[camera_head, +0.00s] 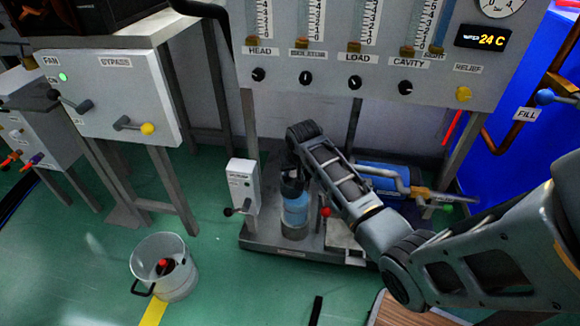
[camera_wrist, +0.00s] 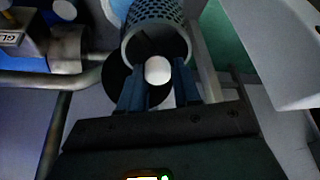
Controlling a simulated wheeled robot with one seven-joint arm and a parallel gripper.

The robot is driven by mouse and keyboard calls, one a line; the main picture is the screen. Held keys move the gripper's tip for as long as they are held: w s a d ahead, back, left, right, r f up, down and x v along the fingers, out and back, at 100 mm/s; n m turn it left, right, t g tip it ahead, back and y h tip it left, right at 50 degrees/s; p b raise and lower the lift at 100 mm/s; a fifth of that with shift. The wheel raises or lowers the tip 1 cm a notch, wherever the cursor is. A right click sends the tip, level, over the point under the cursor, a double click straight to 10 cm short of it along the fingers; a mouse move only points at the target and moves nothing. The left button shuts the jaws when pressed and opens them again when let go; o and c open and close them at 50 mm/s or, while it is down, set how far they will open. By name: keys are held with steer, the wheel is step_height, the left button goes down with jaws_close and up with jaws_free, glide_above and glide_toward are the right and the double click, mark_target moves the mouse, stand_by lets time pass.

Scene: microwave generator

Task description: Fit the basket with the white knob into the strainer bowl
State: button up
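The basket (camera_wrist: 160,14) is a grey perforated cylinder at the top of the wrist view. Its white knob (camera_wrist: 157,70) sits in front of its dark round mouth. My gripper (camera_wrist: 160,80) has its blue fingers on either side of the knob, close against it, and seems shut on it. In the head view my gripper (camera_head: 291,176) points down just above a light-blue cylinder (camera_head: 296,208) that looks like the strainer bowl, standing on the skid. How far the basket is inside the bowl is hidden.
A clear bucket (camera_head: 142,262) with a red-knobbed piece (camera_head: 165,266) stands on the floor at lower left. A white switch box (camera_head: 243,186) is left of the bowl, and a blue unit with piping (camera_head: 385,178) is right. The gauge panel (camera_head: 370,73) stands behind.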

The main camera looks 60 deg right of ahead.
steer(key=s+a+r+g+p, duration=0.1)
steer(key=s+a+p, duration=0.2)
steer(key=s+a, duration=0.1)
steer(key=shift+s+r+y, duration=0.25)
steer(key=shift+y, duration=0.15)
steer(key=a+f+n+t, duration=0.2)
steer(key=a+t, duration=0.1)
steer(key=a, duration=1.5)
steer(key=s+a+r+n+t, duration=0.1)
steer(key=s+a, duration=0.2)
steer(key=a, duration=0.2)
steer(key=s+a+r+t, duration=0.1)
steer(key=s+a+t, duration=0.15)
steer(key=a, duration=0.25)
steer(key=s+a+r+n+t+y, duration=0.1)
steer(key=s+a+r+n+t, duration=0.1)
steer(key=s+r, duration=0.9)
steer(key=s+a+r+n+t+y, duration=0.1)
steer(key=s+r+n+t, duration=0.3)
steer(key=s+r, duration=0.6)
step_height(320, 180, up, 2)
steer(key=shift+s+a+r+n+y, duration=0.1)
steer(key=shift+s+a+n+y, duration=0.25)
steer(key=shift+a, duration=0.25)
steer(key=shift+r+p, duration=0.15)
steer(key=shift+p, duration=0.2)
